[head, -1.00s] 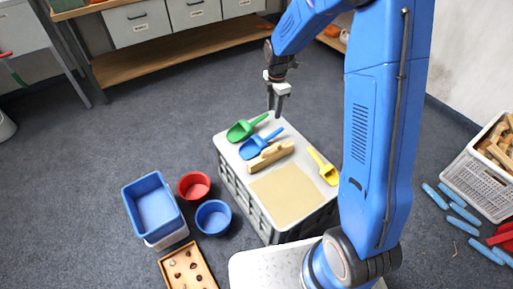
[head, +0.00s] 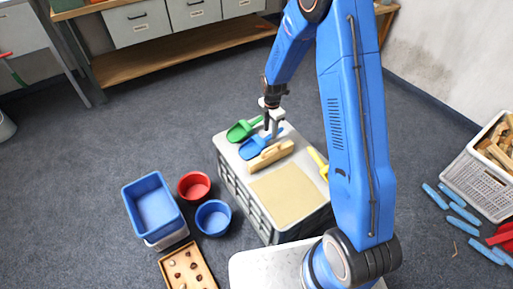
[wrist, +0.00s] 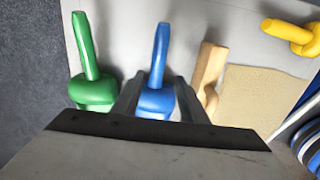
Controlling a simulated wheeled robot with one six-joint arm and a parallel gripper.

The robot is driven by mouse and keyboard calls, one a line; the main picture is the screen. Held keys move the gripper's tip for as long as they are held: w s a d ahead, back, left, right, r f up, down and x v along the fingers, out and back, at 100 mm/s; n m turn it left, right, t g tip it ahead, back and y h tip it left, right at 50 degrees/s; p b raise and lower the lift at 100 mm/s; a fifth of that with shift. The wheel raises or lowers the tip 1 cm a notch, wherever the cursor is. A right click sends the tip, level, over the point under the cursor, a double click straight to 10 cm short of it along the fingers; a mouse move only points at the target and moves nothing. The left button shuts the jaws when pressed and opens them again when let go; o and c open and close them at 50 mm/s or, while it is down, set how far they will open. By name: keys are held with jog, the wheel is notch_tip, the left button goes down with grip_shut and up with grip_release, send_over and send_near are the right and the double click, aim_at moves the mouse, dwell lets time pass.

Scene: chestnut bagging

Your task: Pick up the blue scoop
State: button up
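The blue scoop (head: 252,149) lies on the grey top of a crate, between a green scoop (head: 239,131) and a wooden brush-like block (head: 268,158). In the wrist view, my gripper (wrist: 156,97) is open, with one finger on each side of the blue scoop (wrist: 154,101). Its handle points away from my wrist. Whether the fingers touch it I cannot tell. The scoop's near part is hidden behind my gripper body.
The green scoop (wrist: 92,88) is close on the left and the wooden block (wrist: 207,75) close on the right. A yellow scoop (wrist: 290,34) and a tan mat (head: 285,195) share the crate top. Blue and red tubs (head: 194,186) stand on the floor at left.

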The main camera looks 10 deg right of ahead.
aim_at(270, 136)
jog(key=shift+w+f, duration=0.15)
jog(key=shift+f, duration=1.45)
jog(key=shift+w+f, duration=0.15)
jog(key=shift+f, duration=1.45)
grip_shut()
